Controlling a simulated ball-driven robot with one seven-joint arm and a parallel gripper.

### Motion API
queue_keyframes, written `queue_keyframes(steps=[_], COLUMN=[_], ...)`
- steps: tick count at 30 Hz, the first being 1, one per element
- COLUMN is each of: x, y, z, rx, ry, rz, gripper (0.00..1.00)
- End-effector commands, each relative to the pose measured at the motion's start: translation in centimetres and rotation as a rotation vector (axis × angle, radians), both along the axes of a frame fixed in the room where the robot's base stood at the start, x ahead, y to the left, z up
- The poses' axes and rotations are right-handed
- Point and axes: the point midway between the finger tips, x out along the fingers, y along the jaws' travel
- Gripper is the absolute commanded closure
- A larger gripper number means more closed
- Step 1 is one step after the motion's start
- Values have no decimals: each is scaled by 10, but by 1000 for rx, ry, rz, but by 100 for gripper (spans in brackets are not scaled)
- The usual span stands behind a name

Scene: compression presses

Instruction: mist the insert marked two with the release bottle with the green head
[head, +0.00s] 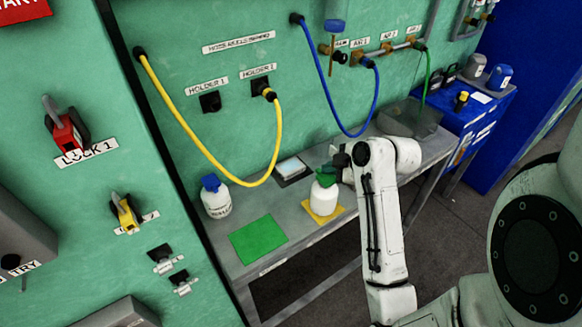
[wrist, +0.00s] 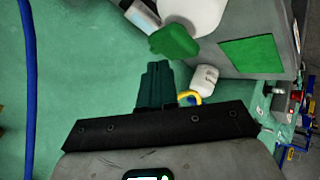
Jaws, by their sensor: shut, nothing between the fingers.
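The release bottle with the green head (head: 324,196) stands upright on a yellow mat on the grey bench, its body white. In the wrist view its green head (wrist: 175,41) lies just beyond my fingertips. My gripper (head: 343,163) is beside the green head, on its right in the head view. In the wrist view my gripper (wrist: 154,68) has its fingers together, with nothing between them and a gap to the green head. I cannot make out an insert marked two in either view.
A white bottle with a blue head (head: 216,198) stands left on the bench. A green mat (head: 258,239) lies in front. A small dark tray with a pale plate (head: 292,170) is behind. Yellow and blue hoses (head: 210,160) hang along the wall. A dark bin (head: 408,118) sits at right.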

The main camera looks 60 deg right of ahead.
Motion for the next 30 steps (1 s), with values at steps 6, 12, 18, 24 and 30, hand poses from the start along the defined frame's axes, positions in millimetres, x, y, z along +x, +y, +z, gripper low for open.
queue_keyframes(steps=[6,12,18,24,30], x=[0,0,0,0,0], y=[0,0,0,0,0], z=[26,43,52,51,50], rx=[-1,-1,-1,-1,-1], ry=[0,-1,0,0,0], rz=[-1,1,-1,-1,-1], gripper=[100,100,100,100,100])
